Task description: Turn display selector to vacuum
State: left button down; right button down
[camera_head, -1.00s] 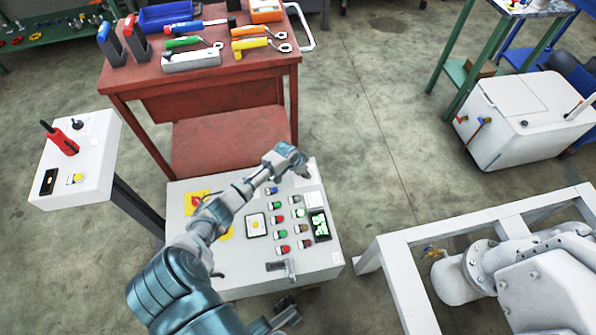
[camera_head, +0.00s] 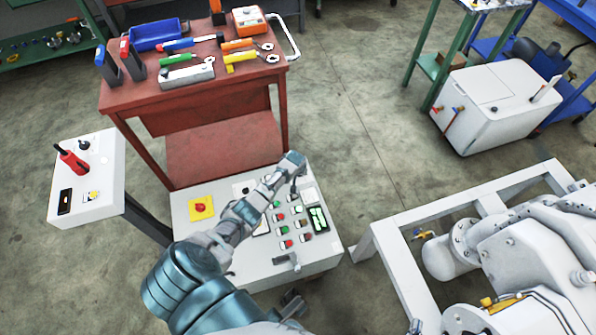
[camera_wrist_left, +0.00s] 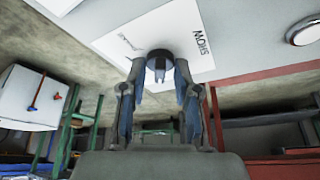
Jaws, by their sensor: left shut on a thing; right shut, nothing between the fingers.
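The display selector is a dark round knob (camera_wrist_left: 160,62) beside a white label (camera_wrist_left: 185,40) with "SHOW" on it, upside down in the left wrist view. My left gripper (camera_wrist_left: 158,75) is shut on this knob, with a finger on each side. In the head view my left arm reaches over the grey control panel (camera_head: 235,278), and my left gripper (camera_head: 296,186) is at its upper right, near the lit green display (camera_head: 318,218). The wrist hides the knob there, and its pointing direction cannot be read. My right gripper (camera_head: 291,303) is low, below the panel's front edge, partly seen.
Several coloured buttons (camera_head: 282,217) and a red knob on a yellow plate (camera_head: 201,208) sit on the panel. A red tool table (camera_head: 215,95) stands behind, a white pedestal box (camera_head: 108,190) left, and a white frame (camera_head: 395,255) with machinery right. Bare floor lies between.

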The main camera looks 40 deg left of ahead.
dwell(0.3)
pick_arm(q)
jog(key=c, duration=0.9)
grip_release()
jog(key=shift+r, duration=0.1)
jog(key=v, duration=1.1)
jog(key=shift+s+d+r, duration=0.1)
jog(key=shift+r, duration=0.1)
